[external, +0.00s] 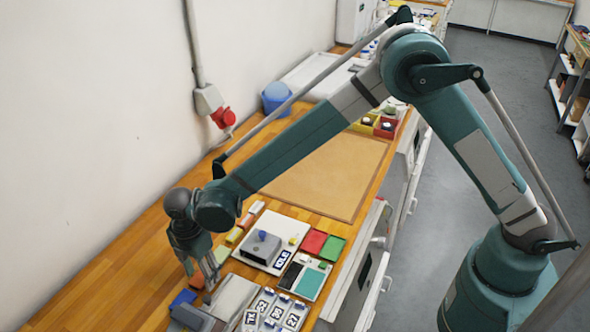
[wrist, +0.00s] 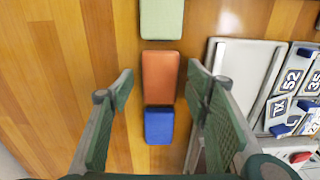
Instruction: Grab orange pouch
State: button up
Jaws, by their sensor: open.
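The orange pouch (wrist: 160,77) lies flat on the wooden bench in the wrist view, between a pale green pouch (wrist: 162,18) and a blue pouch (wrist: 159,126). My gripper (wrist: 160,80) is open and empty. Its two fingers stand to the left and right of the orange pouch, apart from it, with the camera looking down. In the external view my gripper (external: 208,285) points down over the bench near the wall, and the orange pouch (external: 197,279) is partly hidden behind the fingers. The blue pouch (external: 183,298) shows just in front of it.
A grey-white tray (wrist: 240,75) lies close to the right finger, with a rack of numbered tags (wrist: 296,85) beyond it. Bare wooden bench (wrist: 50,70) lies to the left. In the external view, a white board with a grey box (external: 260,248) stands to the right.

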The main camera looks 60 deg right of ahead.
aim_at(202, 276)
jog(key=c, duration=1)
jog(key=shift+r, duration=0.15)
jog(key=shift+r, duration=4.9)
